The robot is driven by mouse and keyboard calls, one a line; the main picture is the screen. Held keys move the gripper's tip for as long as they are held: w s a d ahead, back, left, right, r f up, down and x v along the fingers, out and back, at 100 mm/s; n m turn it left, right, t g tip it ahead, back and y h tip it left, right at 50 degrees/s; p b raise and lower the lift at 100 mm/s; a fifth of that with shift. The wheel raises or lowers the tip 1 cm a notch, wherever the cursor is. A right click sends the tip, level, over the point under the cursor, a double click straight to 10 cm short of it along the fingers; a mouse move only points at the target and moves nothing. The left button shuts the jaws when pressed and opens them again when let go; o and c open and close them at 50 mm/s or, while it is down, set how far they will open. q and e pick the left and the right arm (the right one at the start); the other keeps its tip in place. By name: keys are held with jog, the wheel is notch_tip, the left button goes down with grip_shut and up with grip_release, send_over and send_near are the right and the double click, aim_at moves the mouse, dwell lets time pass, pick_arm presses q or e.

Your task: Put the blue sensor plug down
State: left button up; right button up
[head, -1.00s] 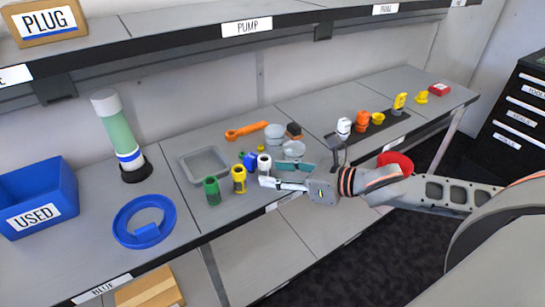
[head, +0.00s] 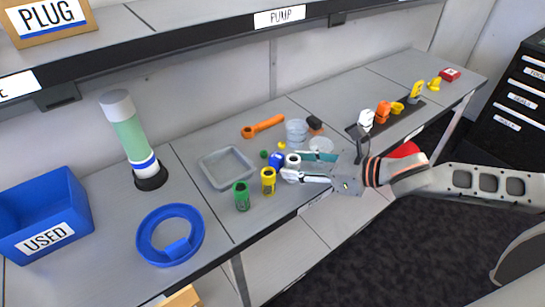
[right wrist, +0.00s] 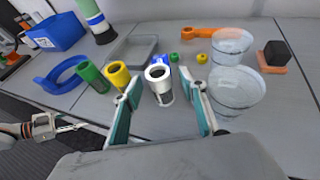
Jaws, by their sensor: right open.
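The blue sensor plug (head: 277,160) stands on the bench, just left of and behind a white cylinder (head: 293,162). In the right wrist view the blue plug (right wrist: 158,59) is partly hidden behind the white cylinder (right wrist: 160,88). My right gripper (head: 295,166) is open, with its teal-padded fingers on either side of the white cylinder's near side. In the right wrist view the fingers (right wrist: 164,92) show a gap to the cylinder, and nothing is held. My left gripper (right wrist: 62,129) appears small at the left edge of that view; its jaws are unclear.
Green (head: 241,196) and yellow (head: 268,181) cylinders stand close on the left. A grey tray (head: 206,178), blue ring (head: 148,232), clear cups (head: 297,130) and orange wrench (head: 263,126) surround them. A blue USED bin (head: 75,192) is farther left.

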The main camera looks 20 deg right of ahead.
aim_at(282, 160)
jog(key=shift+w+r+x, duration=0.1)
jog(key=shift+r+x, duration=0.05)
jog(key=shift+x, duration=1.85)
jog(key=shift+w+r+x, duration=0.1)
jog(key=shift+r+x, duration=0.1)
jog(key=shift+x, duration=1.75)
grip_shut()
